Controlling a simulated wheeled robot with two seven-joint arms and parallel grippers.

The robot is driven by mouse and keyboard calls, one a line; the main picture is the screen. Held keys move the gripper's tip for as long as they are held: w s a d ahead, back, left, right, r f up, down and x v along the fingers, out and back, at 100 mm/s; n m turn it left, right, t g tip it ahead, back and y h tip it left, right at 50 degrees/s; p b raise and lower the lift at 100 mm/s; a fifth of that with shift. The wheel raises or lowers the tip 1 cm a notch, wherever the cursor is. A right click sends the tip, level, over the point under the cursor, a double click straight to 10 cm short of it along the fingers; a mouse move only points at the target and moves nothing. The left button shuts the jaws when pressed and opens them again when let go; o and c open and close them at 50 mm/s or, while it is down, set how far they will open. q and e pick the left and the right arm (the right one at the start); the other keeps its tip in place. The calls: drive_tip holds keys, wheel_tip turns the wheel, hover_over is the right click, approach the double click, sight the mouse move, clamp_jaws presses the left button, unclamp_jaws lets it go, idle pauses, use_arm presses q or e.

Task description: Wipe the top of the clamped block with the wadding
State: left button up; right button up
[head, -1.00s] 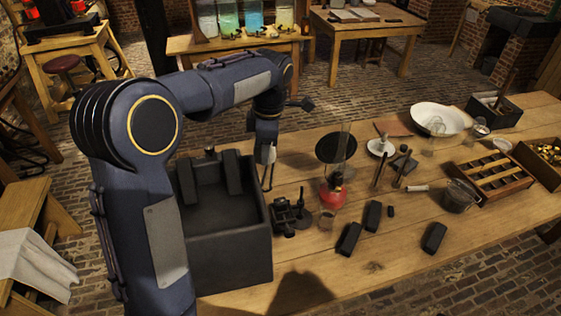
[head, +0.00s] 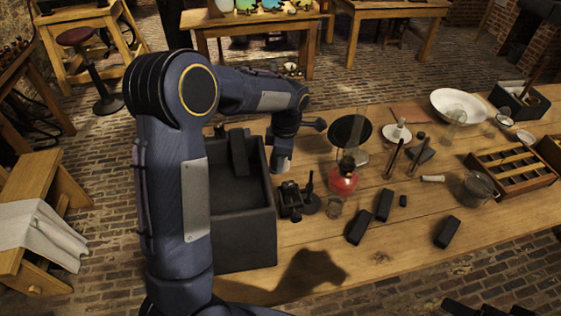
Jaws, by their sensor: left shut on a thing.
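A small dark clamp (head: 291,202) stands on the wooden table beside the black box. I cannot clearly separate a block in its jaws at this size. My left gripper (head: 281,166) points down just behind the clamp, close to the box's right wall, and appears apart from the clamp. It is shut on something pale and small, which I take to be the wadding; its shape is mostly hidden.
The open black box (head: 247,243) stands left of the clamp. A red flask (head: 343,183), a small glass (head: 334,207) and several black blocks (head: 359,227) lie to the right. A round dark plate (head: 350,131) stands behind.

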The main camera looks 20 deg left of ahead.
use_arm(q)
drive_tip(key=shift+w+f, duration=0.1)
drive_tip(key=shift+f, duration=0.45)
drive_tip(key=b, duration=0.4)
hover_over(293, 182)
drive_tip(key=s+a, duration=0.2)
drive_tip(key=a, duration=0.1)
drive_tip(key=shift+s+f, duration=0.2)
drive_tip(key=shift+f, duration=2.55)
drive_tip(key=shift+d+f+b, duration=0.1)
drive_tip(key=shift+f+b, duration=0.6)
drive_tip(key=shift+f, duration=0.25)
drive_tip(key=shift+d, duration=0.1)
drive_tip(key=shift+w+d+r, duration=0.1)
drive_tip(key=shift+w+d, duration=1.1)
drive_tip(key=shift+d, duration=0.3)
drive_tip(key=shift+s+a+f+b, duration=0.2)
drive_tip(key=shift+s+a+b, duration=0.15)
drive_tip(key=shift+s+a, duration=0.4)
drive_tip(key=shift+s+a+f+b, duration=0.15)
drive_tip(key=shift+s+a+b, duration=0.3)
drive_tip(key=shift+a, duration=0.35)
drive_tip(key=shift+s+a, duration=0.1)
drive_tip(key=shift+s, duration=0.05)
drive_tip(key=shift+c, duration=0.4)
